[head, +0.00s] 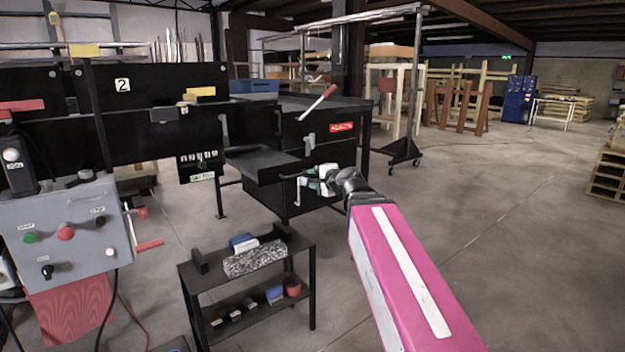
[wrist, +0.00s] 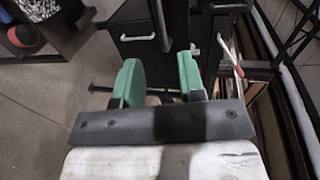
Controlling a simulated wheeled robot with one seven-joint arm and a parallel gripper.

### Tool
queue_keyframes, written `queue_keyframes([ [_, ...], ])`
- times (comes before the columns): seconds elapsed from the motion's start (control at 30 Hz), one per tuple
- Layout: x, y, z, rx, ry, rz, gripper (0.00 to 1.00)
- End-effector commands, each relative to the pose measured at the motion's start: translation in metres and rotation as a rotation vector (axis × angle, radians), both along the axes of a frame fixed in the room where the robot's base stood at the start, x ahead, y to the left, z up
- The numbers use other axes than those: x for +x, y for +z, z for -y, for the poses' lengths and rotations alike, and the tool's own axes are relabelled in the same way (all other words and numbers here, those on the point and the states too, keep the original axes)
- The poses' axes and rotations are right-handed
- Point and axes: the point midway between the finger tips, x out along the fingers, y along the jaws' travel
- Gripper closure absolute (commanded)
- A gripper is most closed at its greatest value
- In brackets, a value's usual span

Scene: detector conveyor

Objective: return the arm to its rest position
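My arm reaches up from the bottom right in the head view, with its pink link in front. My gripper (head: 316,182) is at its far end, in front of the black cabinet (head: 290,195) and near the right end of the black tray (head: 262,166). In the wrist view, the green finger pads of my gripper (wrist: 160,82) stand apart. Nothing shows held between them; the dark cabinet and a light handle (wrist: 138,37) lie beyond. In the head view the fingers are small and partly hidden by the wrist.
A small black cart (head: 300,245) carries a speckled block (head: 255,258) and several small items. A grey control box (head: 65,235) with buttons stands at left. A red-handled lever (head: 318,102) sticks up from the machine. The floor (head: 500,235) at right is clear.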

Motion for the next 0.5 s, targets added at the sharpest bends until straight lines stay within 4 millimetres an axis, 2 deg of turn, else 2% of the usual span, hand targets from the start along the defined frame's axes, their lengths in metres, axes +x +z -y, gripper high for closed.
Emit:
queue_keyframes([
  [0.23,0.000,0.000,0.000,-0.001,0.000,0.000,0.64],
  [0.33,0.000,-0.008,0.001,-0.025,0.007,-0.007,0.64],
  [0.43,-0.002,-0.033,0.003,-0.103,0.030,-0.032,0.64],
  [0.5,-0.005,-0.061,0.007,-0.193,0.058,-0.061,0.64],
])
